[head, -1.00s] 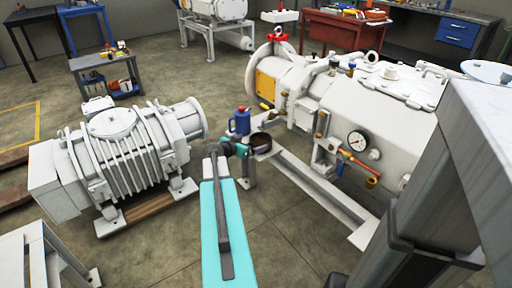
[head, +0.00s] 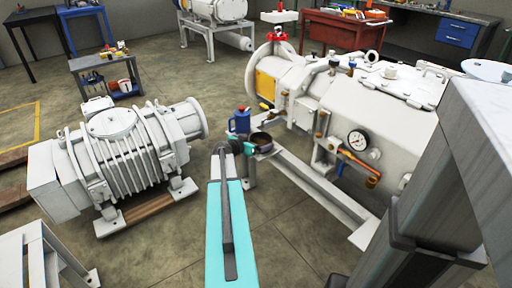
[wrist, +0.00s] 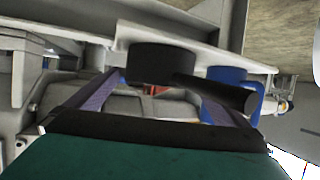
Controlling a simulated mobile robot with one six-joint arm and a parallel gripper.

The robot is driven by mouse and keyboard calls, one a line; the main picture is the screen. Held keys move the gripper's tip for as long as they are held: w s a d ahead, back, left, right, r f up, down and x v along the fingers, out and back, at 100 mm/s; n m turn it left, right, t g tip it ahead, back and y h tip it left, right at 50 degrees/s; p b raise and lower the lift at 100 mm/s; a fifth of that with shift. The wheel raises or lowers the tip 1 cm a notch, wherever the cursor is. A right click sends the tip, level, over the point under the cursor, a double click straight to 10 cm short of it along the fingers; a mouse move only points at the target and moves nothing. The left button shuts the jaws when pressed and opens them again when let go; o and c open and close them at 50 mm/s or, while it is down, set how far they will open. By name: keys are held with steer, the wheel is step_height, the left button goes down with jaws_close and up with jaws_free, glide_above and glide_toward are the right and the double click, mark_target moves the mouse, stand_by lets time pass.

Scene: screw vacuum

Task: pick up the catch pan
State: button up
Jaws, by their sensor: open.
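The catch pan (head: 261,139) is a small dark round pan. It sits by the white frame under the near end of the large white vacuum machine, beside a blue jug. In the wrist view the pan (wrist: 160,62) is a dark cylinder near the ends of my gripper's fingers (wrist: 158,82), with a thick dark handle pointing right and crossing in front of the right finger. The fingers stand apart with nothing clamped between them. In the head view my gripper (head: 248,150) is just left of the pan; whether it touches the pan I cannot tell.
The blue jug (head: 239,121) stands close behind the pan and also shows in the wrist view (wrist: 228,74). The white vacuum machine (head: 375,110) with its gauge and pipes is to the right. A ribbed white pump (head: 125,150) is left. Open floor lies between.

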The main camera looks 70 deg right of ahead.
mark_target(258, 134)
steer(key=shift+x, duration=0.9)
steer(key=c, duration=1.3)
steer(key=shift+c, duration=0.2)
steer(key=shift+r, duration=0.3)
steer(key=shift+r+p, duration=0.4)
steer(key=shift+r, duration=1.25)
steer(key=shift+a+f, duration=0.1)
steer(key=shift+a, duration=0.35)
steer(key=w+a+r, duration=0.1)
steer(key=a, duration=1.3)
steer(key=shift+w+a+r, duration=0.2)
steer(key=shift+w+a, duration=0.2)
steer(key=shift+a, duration=0.1)
